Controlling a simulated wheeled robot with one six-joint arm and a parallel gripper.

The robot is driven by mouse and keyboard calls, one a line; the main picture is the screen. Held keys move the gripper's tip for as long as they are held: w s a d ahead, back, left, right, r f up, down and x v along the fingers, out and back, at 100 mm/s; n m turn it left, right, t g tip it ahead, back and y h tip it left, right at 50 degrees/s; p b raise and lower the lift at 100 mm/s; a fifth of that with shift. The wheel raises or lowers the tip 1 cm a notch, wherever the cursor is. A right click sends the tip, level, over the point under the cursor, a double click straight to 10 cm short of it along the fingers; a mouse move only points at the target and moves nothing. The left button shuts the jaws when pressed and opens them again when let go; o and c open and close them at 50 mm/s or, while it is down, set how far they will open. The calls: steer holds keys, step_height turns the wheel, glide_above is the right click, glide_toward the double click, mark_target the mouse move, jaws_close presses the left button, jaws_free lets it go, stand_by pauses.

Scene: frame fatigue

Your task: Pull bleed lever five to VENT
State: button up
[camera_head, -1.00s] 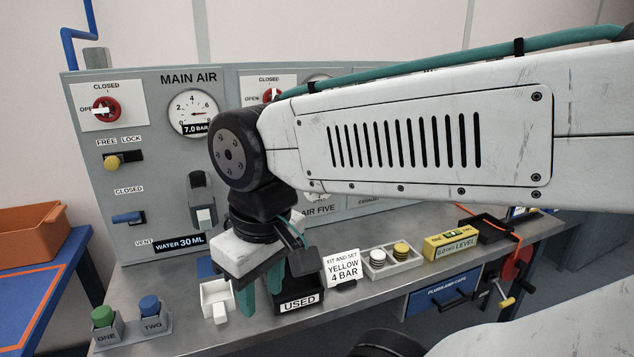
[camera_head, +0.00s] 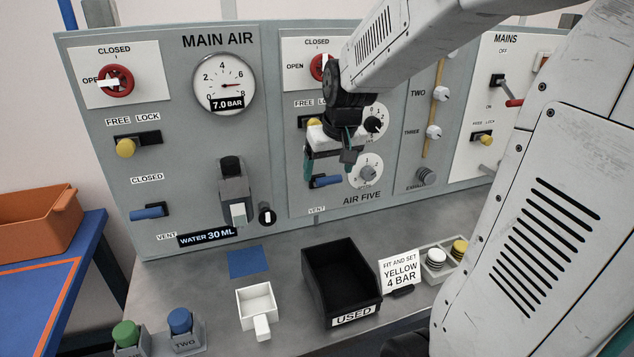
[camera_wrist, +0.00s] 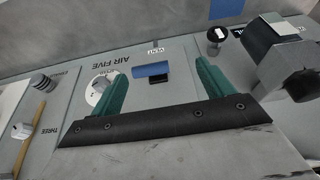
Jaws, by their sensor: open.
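Bleed lever five is a blue horizontal handle (camera_head: 325,182) on the AIR FIVE panel, above a VENT label (camera_head: 317,210). My gripper (camera_head: 328,166) is open and empty in front of that panel, just above the lever in the head view. In the wrist view, which is upside down, the blue lever (camera_wrist: 152,70) shows between the two teal fingers of my gripper (camera_wrist: 163,69), with the VENT label (camera_wrist: 153,50) beyond it. The fingers look apart from the lever; their exact depth is unclear. The label above the lever is hidden by my gripper.
A similar blue lever (camera_head: 150,212) sits on the MAIN AIR panel at left. A water bowl unit (camera_head: 234,188) and black knob (camera_head: 267,214) stand left of lever five, a white gauge (camera_head: 366,170) right. A black USED bin (camera_head: 343,278) is on the bench below.

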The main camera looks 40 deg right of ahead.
mark_target(330, 177)
steer(key=w+d, duration=0.1)
steer(key=w+d+f, duration=0.1)
steer(key=shift+d, duration=0.35)
steer(key=x, duration=0.7)
steer(key=shift+w+d+f, duration=0.1)
steer(key=shift+w+f, duration=0.15)
steer(key=shift+f, duration=0.05)
